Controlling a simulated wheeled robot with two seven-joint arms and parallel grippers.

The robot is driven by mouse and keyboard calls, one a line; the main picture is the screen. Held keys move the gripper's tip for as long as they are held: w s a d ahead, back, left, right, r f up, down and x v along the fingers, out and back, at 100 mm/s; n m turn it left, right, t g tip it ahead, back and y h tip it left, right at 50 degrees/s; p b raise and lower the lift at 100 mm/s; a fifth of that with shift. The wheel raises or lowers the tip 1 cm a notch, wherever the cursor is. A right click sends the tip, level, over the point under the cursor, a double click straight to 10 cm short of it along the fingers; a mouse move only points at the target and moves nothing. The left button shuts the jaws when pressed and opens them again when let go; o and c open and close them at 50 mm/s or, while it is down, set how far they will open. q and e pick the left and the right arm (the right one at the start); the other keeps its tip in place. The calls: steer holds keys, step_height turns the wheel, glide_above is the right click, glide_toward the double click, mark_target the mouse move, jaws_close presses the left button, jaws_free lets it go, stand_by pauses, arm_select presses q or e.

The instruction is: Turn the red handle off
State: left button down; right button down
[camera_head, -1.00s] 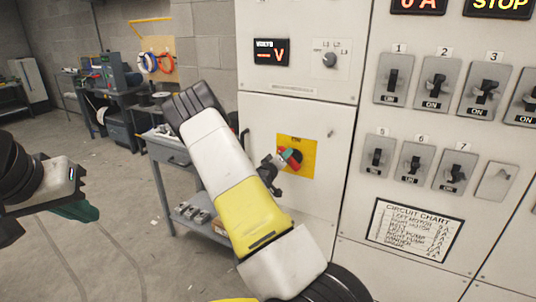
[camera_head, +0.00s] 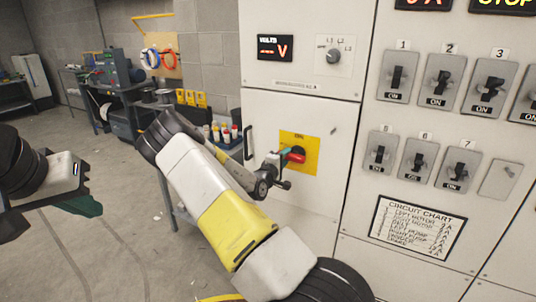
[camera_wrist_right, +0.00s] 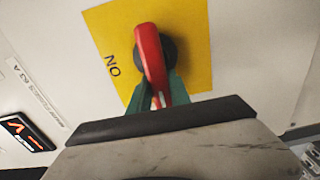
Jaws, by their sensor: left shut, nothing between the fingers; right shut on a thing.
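The red handle (camera_head: 296,155) sits on a yellow plate (camera_head: 313,143) on the grey cabinet door. In the head view it lies close to level. My right gripper (camera_head: 284,154) is at the handle with its green fingertips shut on it. In the right wrist view the red handle (camera_wrist_right: 151,60) stands between the green fingers (camera_wrist_right: 160,92). The word ON shows on the yellow plate (camera_wrist_right: 190,20), to the side of the handle. My left gripper (camera_head: 88,208) is at the left edge, shut and empty, far from the cabinet.
The cabinet (camera_head: 290,215) also carries a small rotary knob (camera_head: 334,56), several toggle switches (camera_head: 397,83) and a circuit chart (camera_head: 418,228). A door pull (camera_head: 248,143) is left of the handle. A workbench with bottles (camera_head: 225,133) stands behind my right arm. Floor at left is open.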

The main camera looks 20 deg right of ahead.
stand_by(0.5)
steer(key=c, duration=1.2)
jaws_free()
steer(key=shift+a, duration=0.1)
steer(key=v, duration=0.7)
steer(key=shift+s+a, duration=0.25)
steer(key=shift+s, duration=0.05)
steer(key=shift+f, duration=0.1)
